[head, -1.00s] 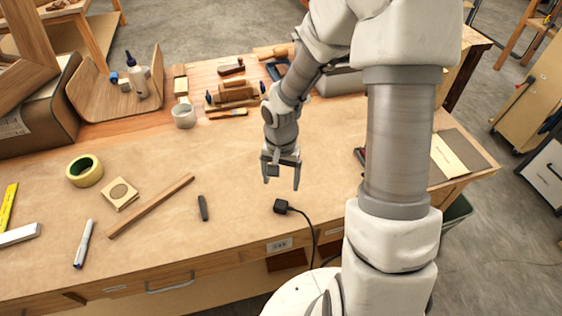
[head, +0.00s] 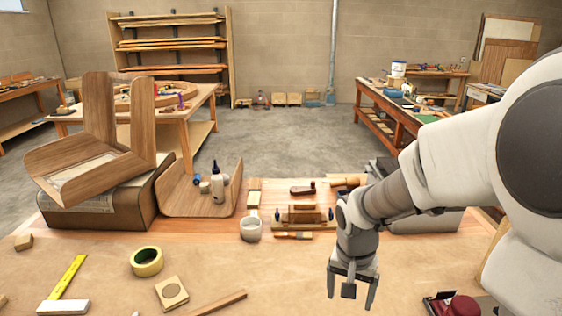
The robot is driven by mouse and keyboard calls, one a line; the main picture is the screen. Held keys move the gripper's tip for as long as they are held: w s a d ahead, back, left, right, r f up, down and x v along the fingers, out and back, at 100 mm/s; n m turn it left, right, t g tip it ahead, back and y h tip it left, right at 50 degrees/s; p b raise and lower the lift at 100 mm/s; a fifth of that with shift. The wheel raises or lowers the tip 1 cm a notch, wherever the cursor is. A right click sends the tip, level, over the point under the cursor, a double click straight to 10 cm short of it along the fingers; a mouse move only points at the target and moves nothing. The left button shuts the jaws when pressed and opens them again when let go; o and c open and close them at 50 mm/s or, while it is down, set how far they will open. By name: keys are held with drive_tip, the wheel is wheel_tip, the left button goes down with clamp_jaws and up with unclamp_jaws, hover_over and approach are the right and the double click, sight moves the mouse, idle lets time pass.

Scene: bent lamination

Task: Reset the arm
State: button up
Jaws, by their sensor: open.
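My gripper (head: 350,289) hangs above the workbench (head: 300,265) in the head view, pointing down. Its two fingers are apart and nothing is between them. My arm reaches in from the right side, bent at the elbow, and hides part of the bench's right side.
Near the gripper are a grey cup (head: 250,229), a wooden plane (head: 303,216) and a brush (head: 293,235). A tape roll (head: 146,261), a square block (head: 171,293) and a wood strip (head: 221,302) lie left. Bent wood pieces (head: 92,150) stand at the back left. A dark red object (head: 462,307) lies front right.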

drive_tip(key=s+r+n+t+b, duration=0.1)
drive_tip(key=s+r+n+t, duration=0.3)
drive_tip(key=s+r, duration=0.9)
drive_tip(key=shift+s+a+r+n+t+y, duration=0.3)
drive_tip(key=shift+a+r+n+y, duration=0.1)
drive_tip(key=shift+r+n, duration=0.1)
drive_tip(key=shift+d, duration=0.15)
